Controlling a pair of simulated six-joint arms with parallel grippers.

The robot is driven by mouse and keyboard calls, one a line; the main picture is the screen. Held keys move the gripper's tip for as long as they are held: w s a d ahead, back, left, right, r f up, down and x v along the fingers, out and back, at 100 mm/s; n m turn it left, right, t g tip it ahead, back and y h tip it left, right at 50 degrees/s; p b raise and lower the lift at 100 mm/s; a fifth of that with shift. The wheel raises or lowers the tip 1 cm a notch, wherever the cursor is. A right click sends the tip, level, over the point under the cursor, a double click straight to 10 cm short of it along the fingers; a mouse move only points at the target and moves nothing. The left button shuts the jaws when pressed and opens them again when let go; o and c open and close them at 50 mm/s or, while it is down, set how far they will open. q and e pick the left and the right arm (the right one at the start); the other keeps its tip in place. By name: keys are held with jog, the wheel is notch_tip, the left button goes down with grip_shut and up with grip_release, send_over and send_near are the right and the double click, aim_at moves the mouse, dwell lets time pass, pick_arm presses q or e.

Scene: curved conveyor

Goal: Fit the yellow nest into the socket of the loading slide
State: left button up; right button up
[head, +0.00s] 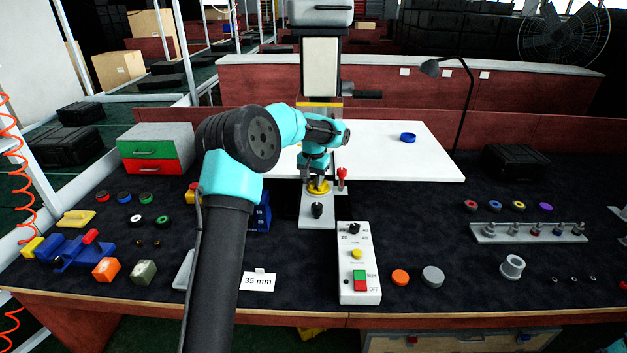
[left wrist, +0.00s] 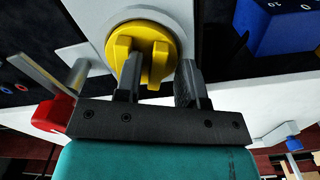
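The yellow nest (head: 319,187) is a round disc with raised lugs. My left gripper (head: 318,178) is right at the nest. In the wrist view its fingers (left wrist: 157,85) stand apart, with a gap between them and one finger overlapping the nest's edge. My right gripper is not in view.
A red-handled part (head: 342,178) stands close to the right of the gripper. A control box (head: 356,275) with buttons stands in front of the slide. A blue block (head: 262,214) is to the left.

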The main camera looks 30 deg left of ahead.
aim_at(314, 181)
pick_arm(q)
notch_tip(314, 181, up, 12)
jog(key=shift+r, duration=0.15)
dwell(0.7)
dwell(0.5)
